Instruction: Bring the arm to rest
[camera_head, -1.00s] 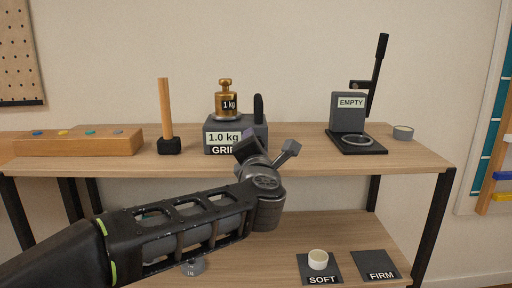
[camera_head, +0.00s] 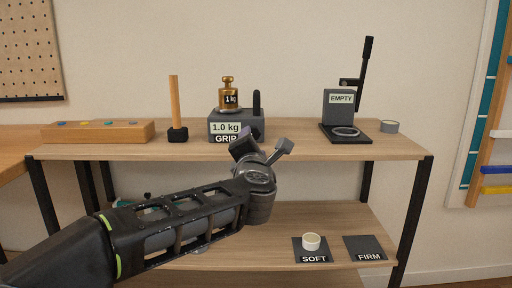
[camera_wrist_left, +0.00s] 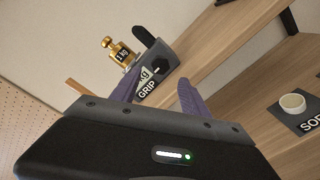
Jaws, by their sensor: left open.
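My left arm comes in from the lower left in the head view. Its gripper (camera_head: 262,150) is in front of the upper shelf's front edge, just below the grip device. The jaws are apart with nothing between them; the two fingers also show in the left wrist view (camera_wrist_left: 158,95). The grip device (camera_head: 252,125) is a grey box reading 1.0 kg and GRIP, with a brass 1 kg weight (camera_head: 229,96) on top. My right gripper is in neither view.
The shelf unit's upper board (camera_head: 300,151) also carries a mallet (camera_head: 175,100), a wooden block (camera_head: 100,133), a lever press marked EMPTY (camera_head: 340,108) and a grey ring-shaped tin (camera_head: 390,126). On the lower board, a cream cup (camera_head: 311,241) stands on the SOFT mat; the FIRM mat (camera_head: 365,248) is bare.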

